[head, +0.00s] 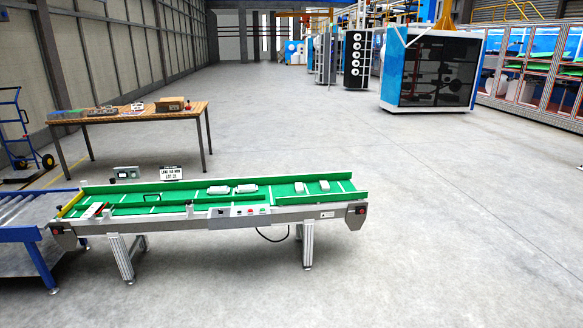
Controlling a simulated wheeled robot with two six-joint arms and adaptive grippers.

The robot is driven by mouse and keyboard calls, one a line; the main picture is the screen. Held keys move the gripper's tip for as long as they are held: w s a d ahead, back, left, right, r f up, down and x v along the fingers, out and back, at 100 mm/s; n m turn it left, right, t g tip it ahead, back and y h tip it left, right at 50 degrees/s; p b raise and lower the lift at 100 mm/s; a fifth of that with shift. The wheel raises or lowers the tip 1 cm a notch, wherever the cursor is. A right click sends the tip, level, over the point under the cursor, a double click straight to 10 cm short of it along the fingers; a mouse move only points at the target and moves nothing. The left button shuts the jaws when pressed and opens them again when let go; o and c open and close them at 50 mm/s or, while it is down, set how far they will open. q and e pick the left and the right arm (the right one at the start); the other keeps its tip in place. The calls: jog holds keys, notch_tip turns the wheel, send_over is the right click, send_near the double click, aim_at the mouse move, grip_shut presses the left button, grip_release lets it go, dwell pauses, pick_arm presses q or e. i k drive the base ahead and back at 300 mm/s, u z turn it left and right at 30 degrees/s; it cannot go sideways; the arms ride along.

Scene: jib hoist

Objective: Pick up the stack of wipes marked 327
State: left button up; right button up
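Several small white blocks, perhaps the stacks of wipes, lie on the green conveyor belt (280,191) in the head view. Two longer white stacks, the left one (218,190) and the right one (246,188), lie close together near the middle. Two smaller ones, one (300,187) and another (324,185), lie farther right, apart from each other. They are too small to read a number such as 327 on any of them. Neither of my grippers is in view.
A wooden workbench (140,114) with items stands behind, and a hand truck (25,135) far left. Floor in front and right is clear.

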aim_at(324, 185)
jog(key=i, duration=1.8)
jog(key=z, duration=0.3)
